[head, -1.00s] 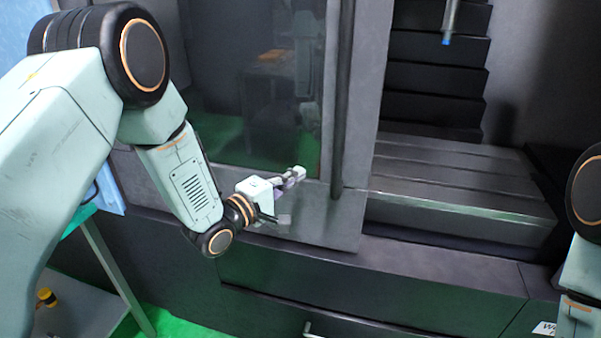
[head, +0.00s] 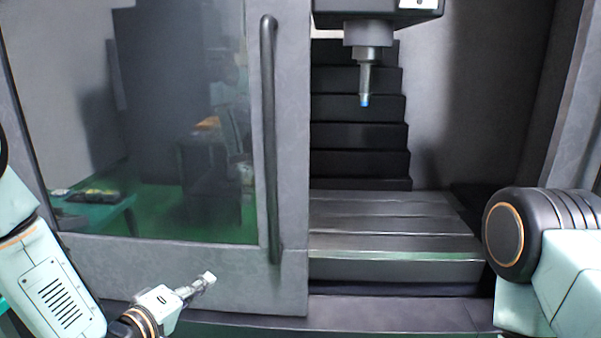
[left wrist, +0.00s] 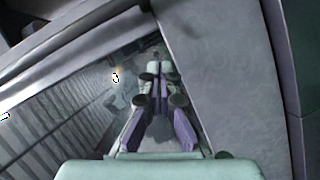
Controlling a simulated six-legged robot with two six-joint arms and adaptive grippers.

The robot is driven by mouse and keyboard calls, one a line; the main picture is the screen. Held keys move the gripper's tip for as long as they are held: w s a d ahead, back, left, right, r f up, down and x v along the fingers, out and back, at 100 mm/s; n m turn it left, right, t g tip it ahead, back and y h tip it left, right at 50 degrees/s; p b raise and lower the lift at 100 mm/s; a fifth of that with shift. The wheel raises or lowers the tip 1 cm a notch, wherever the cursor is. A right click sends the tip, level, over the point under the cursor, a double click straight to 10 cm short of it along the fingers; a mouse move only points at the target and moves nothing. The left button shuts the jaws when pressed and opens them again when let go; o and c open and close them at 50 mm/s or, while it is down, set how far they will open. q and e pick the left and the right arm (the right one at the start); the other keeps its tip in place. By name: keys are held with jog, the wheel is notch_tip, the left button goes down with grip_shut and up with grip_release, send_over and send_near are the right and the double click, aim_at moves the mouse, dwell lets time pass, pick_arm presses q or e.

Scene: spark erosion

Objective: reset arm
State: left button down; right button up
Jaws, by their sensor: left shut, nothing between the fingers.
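My left gripper (head: 206,281) is at the lower left of the head view, in front of the lower part of the machine's door. Its fingers are together with nothing between them.
The machine's sliding door (head: 285,180) has a glass pane and a long upright handle (head: 268,140). To its right the machine is open, with a slotted work table (head: 390,222) inside. A spindle with a blue-tipped tool (head: 366,80) hangs above the table.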

pick_arm(q)
jog(key=s+a+f+m+g+y+b, duration=0.1)
jog(key=s+f+m+g+y+b, duration=0.15)
jog(key=s+f, duration=0.5)
jog(key=s+f+m+g+y+b, duration=0.1)
jog(key=s+f+m+g+b, duration=0.2)
jog(key=f, duration=0.8)
jog(key=s+f+m+g+y+b, duration=0.1)
jog(key=s+f+g+b, duration=0.3)
jog(key=s+f, duration=0.5)
jog(key=s+a+f+m+g+y+b, duration=0.1)
jog(key=s+f+g+b, duration=0.3)
jog(key=s+f, duration=0.5)
jog(key=s+m+g, duration=0.1)
jog(key=s, duration=0.7)
jog(key=shift+f+y, duration=0.15)
jog(key=shift+y, duration=0.2)
jog(key=shift+w+d, duration=0.1)
jog(key=shift+w, duration=0.15)
